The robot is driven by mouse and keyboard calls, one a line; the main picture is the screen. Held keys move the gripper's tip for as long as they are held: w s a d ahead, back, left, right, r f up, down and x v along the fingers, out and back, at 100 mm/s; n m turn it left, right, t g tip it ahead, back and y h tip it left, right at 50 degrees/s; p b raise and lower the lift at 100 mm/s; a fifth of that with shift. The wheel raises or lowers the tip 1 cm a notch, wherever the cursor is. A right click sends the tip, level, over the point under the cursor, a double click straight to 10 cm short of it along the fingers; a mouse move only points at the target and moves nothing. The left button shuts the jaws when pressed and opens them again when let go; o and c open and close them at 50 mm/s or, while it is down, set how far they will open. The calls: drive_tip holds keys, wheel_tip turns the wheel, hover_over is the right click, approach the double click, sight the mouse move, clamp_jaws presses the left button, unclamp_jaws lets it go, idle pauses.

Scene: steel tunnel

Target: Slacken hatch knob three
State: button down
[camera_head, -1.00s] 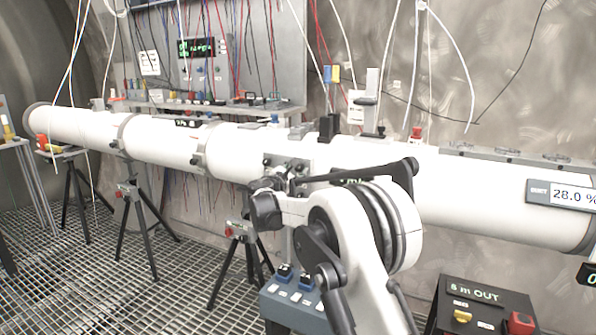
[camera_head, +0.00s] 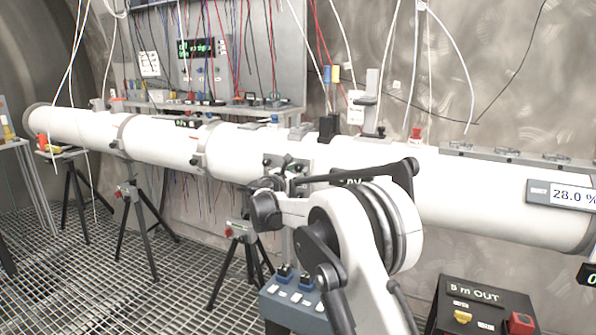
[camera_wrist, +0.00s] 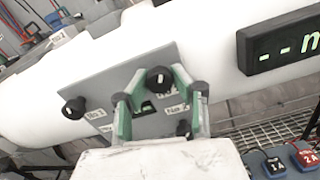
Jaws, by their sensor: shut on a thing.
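The hatch plate (camera_wrist: 125,78) is a grey panel on the white tube. It has a black knob at its left corner (camera_wrist: 73,107), one at its top (camera_wrist: 160,78) and one at its lower right (camera_wrist: 184,127), partly hidden by my gripper. Small white labels sit by the knobs; their numbers are too blurred to read surely. My gripper (camera_wrist: 157,75), with green fingers, is shut on the top knob, whose white pointer mark shows between the fingertips. In the head view the hatch plate (camera_head: 303,153) is small and my wrist covers part of it.
A black display (camera_wrist: 285,42) is on the tube right of the hatch. The white tube (camera_head: 480,195) rests on black tripods (camera_head: 130,205). A blue switch box (camera_head: 295,300) and a black "5 m OUT" box (camera_head: 480,310) stand below my arm. Cables hang from above.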

drive_tip(key=c, duration=1.4)
unclamp_jaws()
drive_tip(key=v, duration=1.2)
